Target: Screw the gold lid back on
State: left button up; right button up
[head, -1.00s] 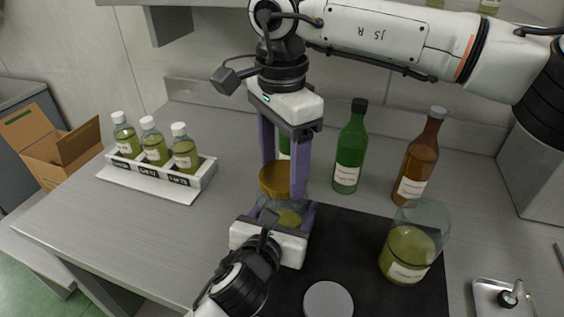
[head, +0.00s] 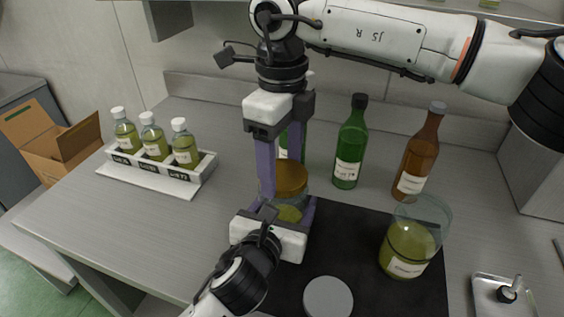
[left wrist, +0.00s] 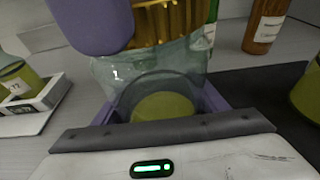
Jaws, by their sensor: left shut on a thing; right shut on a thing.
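The gold lid (head: 290,178) sits at the mouth of a clear glass jar (head: 287,203) with yellow-green contents. My right gripper (head: 280,190) comes down from above with its purple fingers shut on the lid. My left gripper (head: 284,222) comes from the front and is shut on the jar's body, low down. In the left wrist view the ridged gold lid (left wrist: 172,22) is above the jar (left wrist: 150,72), partly covered by a purple finger. I cannot tell whether its thread is seated.
An open glass jar (head: 407,248) and a silver-grey disc (head: 327,298) are on the black mat (head: 348,235). Green (head: 350,145) and brown (head: 418,155) bottles stand behind. A rack (head: 200,173) of sample bottles is at left, a metal tray (head: 490,312) at right.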

jog(key=m, duration=1.3)
jog(key=shift+d, duration=0.1)
jog(key=m, duration=0.4)
jog(key=shift+m, duration=0.3)
jog(key=m, duration=0.6)
jog(key=shift+d, duration=0.1)
jog(key=o, duration=1.1)
notch_tip(320, 180, up, 12)
pick_arm(q)
jog(key=o, duration=2.2)
jog(key=shift+c, duration=0.2)
